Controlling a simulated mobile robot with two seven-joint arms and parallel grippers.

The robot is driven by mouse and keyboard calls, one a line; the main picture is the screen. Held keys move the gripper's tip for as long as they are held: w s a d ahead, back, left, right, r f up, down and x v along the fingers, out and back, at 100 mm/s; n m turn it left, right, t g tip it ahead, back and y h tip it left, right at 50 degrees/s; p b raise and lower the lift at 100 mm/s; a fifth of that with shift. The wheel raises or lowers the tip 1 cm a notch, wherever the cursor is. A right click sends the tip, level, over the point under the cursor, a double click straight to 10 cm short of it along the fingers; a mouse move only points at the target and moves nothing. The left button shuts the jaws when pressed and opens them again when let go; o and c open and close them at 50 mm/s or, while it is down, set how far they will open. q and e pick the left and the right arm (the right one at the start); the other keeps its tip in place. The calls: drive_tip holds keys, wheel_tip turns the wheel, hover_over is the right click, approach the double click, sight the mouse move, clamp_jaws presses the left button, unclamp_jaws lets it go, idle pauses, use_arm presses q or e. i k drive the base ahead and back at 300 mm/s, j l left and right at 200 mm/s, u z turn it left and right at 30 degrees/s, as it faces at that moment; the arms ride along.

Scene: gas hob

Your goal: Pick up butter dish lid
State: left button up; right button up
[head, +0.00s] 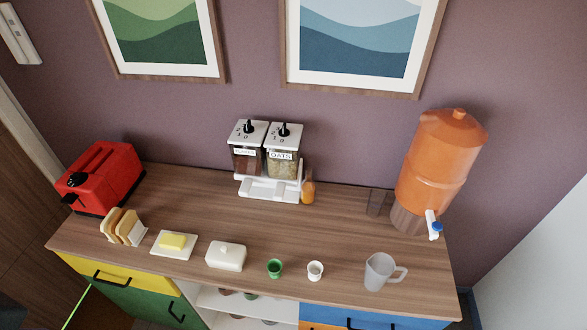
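The white butter dish lid (226,256), a rounded box with a small knob on top, sits on the wooden counter near its front edge. It stands apart from the butter dish, a white plate (160,248) to its left that bears a yellow block of butter (172,242). Neither of my grippers shows in the head view, so I cannot see their state or place.
A toast rack (123,229) and red toaster (100,178) stand left. A cereal dispenser (267,165) and orange drink dispenser (440,160) stand behind. The counter's middle is clear.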

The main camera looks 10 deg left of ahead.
sight(229, 256)
drive_tip(key=u, duration=0.9)
